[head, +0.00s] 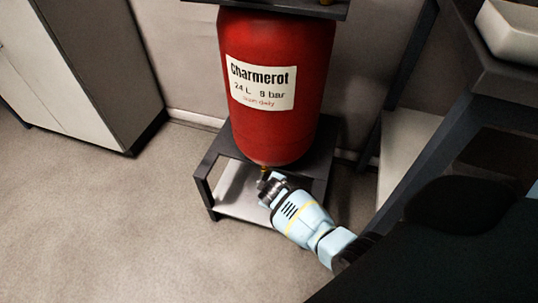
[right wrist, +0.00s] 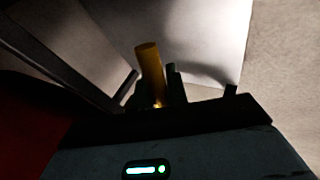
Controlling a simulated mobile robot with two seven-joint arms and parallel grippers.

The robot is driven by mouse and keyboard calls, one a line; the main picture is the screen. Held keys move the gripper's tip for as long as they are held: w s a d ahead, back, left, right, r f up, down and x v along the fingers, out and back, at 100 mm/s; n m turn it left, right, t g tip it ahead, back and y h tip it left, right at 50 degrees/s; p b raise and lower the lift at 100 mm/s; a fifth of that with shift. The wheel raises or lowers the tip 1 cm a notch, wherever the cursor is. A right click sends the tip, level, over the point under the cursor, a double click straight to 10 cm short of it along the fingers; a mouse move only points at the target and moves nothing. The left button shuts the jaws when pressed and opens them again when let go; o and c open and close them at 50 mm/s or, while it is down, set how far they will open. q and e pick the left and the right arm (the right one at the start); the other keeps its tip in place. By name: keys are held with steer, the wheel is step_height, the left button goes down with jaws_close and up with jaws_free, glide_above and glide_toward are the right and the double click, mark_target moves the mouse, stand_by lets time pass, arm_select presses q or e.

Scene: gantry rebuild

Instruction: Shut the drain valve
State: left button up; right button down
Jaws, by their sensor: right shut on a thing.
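The red tank (head: 275,95) stands upright on a dark frame, with a white label reading "Charmerot". The brass drain valve (head: 263,170) hangs under the tank's bottom, and only a small part of it shows there. My right gripper (head: 264,181) reaches up from the lower right and is shut on the drain valve. In the right wrist view the valve's brass body (right wrist: 150,65) rises between dark finger parts. The view is dim, and I cannot tell the handle or its angle. My left gripper is not in view.
The dark stand (head: 204,187) surrounds the valve, with a pale lower plate (head: 238,199) below it. A grey cabinet (head: 75,70) stands at left. A dark table with a white tray (head: 510,35) is at right. The floor at front left is clear.

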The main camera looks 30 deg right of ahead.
steer(key=shift+s+d+r+n+g+h, duration=0.15)
steer(key=shift+r+n+g+h, duration=0.1)
steer(key=shift+g+h, duration=0.3)
steer(key=shift+s+d+r+n+g+h, duration=0.15)
steer(key=shift+r+n+g+h, duration=0.15)
steer(key=shift+g, duration=0.35)
steer(key=c, duration=1.4)
jaws_free()
steer(key=shift+a, duration=0.1)
steer(key=p+v, duration=0.5)
steer(key=v, duration=0.2)
steer(key=shift+s+a+r, duration=0.15)
steer(key=shift+a+r, duration=0.05)
steer(key=shift+r, duration=0.1)
